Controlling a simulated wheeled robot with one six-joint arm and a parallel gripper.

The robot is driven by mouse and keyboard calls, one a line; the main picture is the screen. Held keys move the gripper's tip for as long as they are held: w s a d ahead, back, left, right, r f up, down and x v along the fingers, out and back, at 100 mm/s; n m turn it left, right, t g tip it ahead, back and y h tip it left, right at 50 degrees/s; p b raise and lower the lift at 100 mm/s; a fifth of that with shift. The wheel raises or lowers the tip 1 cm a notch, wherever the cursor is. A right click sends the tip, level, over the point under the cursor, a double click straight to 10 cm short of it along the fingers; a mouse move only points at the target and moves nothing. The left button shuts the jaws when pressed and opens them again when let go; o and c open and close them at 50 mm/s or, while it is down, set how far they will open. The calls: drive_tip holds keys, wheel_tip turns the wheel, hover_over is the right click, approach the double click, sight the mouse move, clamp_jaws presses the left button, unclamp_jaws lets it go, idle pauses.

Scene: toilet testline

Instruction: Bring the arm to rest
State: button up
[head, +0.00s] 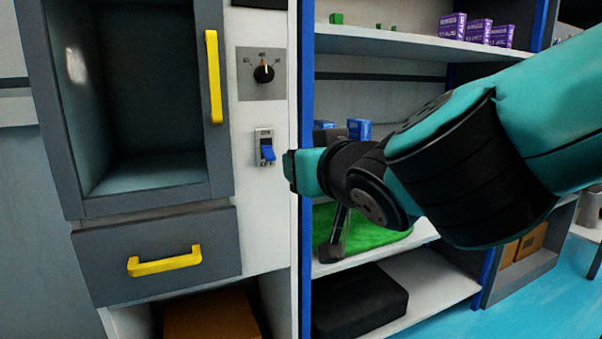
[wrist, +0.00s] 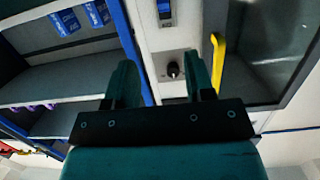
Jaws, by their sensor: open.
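My arm (head: 450,160) reaches in from the right in the head view, bent and held in front of the shelves. Its teal end stops just right of the blue switch on the white panel; the fingers are not clearly made out there. In the wrist view my gripper (wrist: 161,78) has its two teal fingers wide apart with nothing between them. Beyond the fingers are the black dial (wrist: 173,70) and the blue switch (wrist: 165,12). I cannot tell the exact gap to the panel, but no contact shows.
An open grey cabinet (head: 221,155) with a yellow handle (head: 213,77) stands left, above a drawer (head: 160,265). Shelves (head: 395,45) behind my arm hold purple boxes (head: 478,32), a blue box (head: 358,129), a green mat (head: 375,236) and a black case (head: 362,303). Blue floor (head: 545,300) shows at lower right.

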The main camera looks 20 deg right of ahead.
drive_tip(key=shift+s+a, duration=0.15)
drive_tip(key=shift+s, duration=0.1)
drive_tip(key=shift+a, duration=0.1)
drive_tip(key=s+a+f+n+g+y, duration=0.25)
drive_tip(key=s+f+g, duration=0.35)
drive_tip(key=f+g, duration=0.45)
drive_tip(key=s+a+f+n+g+y, duration=0.25)
drive_tip(key=s+n+g, duration=0.25)
drive_tip(key=s, duration=0.5)
wheel_tip(320, 180, up, 27)
drive_tip(key=s+p, duration=0.1)
drive_tip(key=p, duration=2.6)
drive_tip(key=shift+a+f, duration=0.15)
drive_tip(key=shift+a, duration=0.3)
